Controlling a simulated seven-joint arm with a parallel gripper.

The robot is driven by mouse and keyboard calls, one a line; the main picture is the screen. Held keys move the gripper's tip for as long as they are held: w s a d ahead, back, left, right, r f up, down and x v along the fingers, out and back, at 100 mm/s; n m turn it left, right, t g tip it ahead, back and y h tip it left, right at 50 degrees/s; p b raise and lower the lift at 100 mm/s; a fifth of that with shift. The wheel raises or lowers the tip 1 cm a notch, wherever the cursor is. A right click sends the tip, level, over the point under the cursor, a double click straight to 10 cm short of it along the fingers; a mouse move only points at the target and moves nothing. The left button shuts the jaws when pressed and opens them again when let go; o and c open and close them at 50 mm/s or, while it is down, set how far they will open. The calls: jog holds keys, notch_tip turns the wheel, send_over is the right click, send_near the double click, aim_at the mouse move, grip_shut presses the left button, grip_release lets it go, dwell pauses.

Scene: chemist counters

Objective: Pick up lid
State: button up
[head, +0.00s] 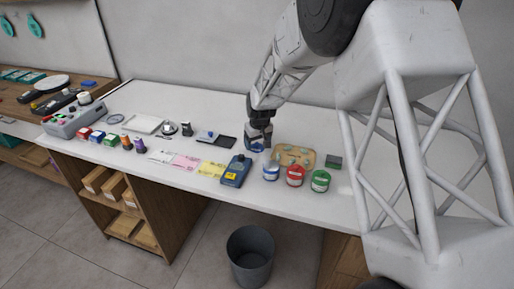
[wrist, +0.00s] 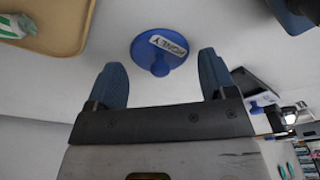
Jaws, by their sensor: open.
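A round blue lid (wrist: 150,57) with a central knob and a white lettered label lies on the white counter in the wrist view. My gripper (wrist: 162,68) is open and empty, its two blue fingers apart on either side of the knob's line, with the lid just beyond the fingertips. I cannot tell the exact height gap. In the head view, my gripper (head: 258,141) points down over the counter, left of the wooden tray, and largely hides the lid.
A tan tray (head: 296,148) with small items lies right of my gripper. Blue (head: 271,171), red (head: 295,177) and green (head: 320,182) jars stand in front. A blue handheld device (head: 236,171) and a dark pad (head: 225,142) lie to the left.

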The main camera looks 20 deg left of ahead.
jog(key=shift+f, duration=0.45)
jog(key=shift+f, duration=0.1)
grip_shut()
dwell(0.5)
